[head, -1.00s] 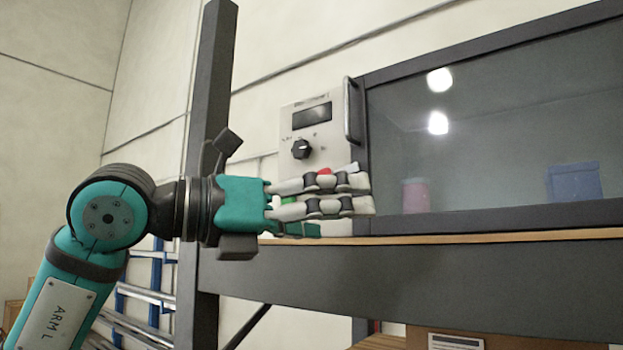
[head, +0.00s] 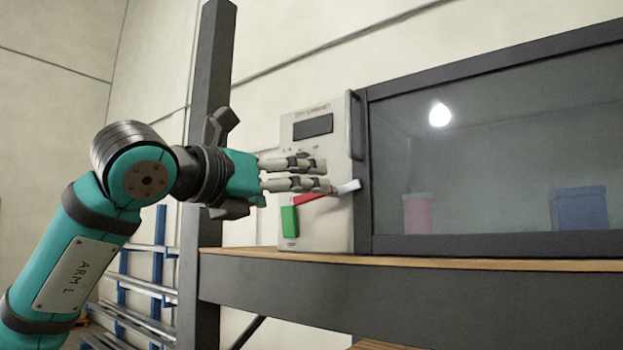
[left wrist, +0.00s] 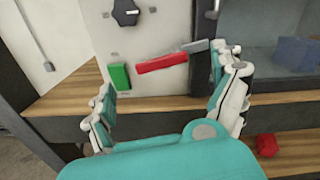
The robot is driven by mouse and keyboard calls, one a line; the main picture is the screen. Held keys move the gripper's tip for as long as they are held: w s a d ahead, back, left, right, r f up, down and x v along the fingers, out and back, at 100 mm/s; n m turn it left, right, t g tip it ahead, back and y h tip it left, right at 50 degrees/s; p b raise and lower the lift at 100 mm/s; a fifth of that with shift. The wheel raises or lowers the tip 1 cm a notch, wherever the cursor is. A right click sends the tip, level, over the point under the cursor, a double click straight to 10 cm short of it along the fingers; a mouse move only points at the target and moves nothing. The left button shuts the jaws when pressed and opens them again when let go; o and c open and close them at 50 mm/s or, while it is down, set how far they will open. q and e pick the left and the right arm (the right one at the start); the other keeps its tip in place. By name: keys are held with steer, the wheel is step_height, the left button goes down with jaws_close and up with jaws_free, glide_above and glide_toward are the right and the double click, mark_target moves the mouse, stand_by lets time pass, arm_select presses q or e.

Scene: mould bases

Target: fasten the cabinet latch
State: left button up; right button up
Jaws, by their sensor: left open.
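The cabinet has a pale control panel (head: 318,160) at its left. Low on the panel is a red latch lever (head: 309,199) with a light grey end (head: 348,186) pointing up and right towards the door frame. A green block (head: 289,221) sits at the lever's lower left. The left wrist view also shows the red lever (left wrist: 161,64), tilted, and the green block (left wrist: 119,77). My left gripper (head: 328,176) is open, in front of the panel; its fingers overlap the lever's upper edge in the head view. I cannot tell whether they touch it. My right gripper is not in view.
A dark-framed glass door (head: 490,150) with a vertical handle (head: 355,125) lies right of the panel. Pink (head: 417,214) and blue (head: 579,208) containers show behind the glass. A wooden shelf edge (head: 430,264) runs below. A dark post (head: 207,90) stands behind my left arm.

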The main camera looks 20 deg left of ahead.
mark_target(311, 195)
arm_select(q)
steer(key=p+x, duration=0.2)
steer(key=x, duration=0.4)
steer(key=shift+w+d, duration=0.1)
steer(key=shift+w, duration=0.2)
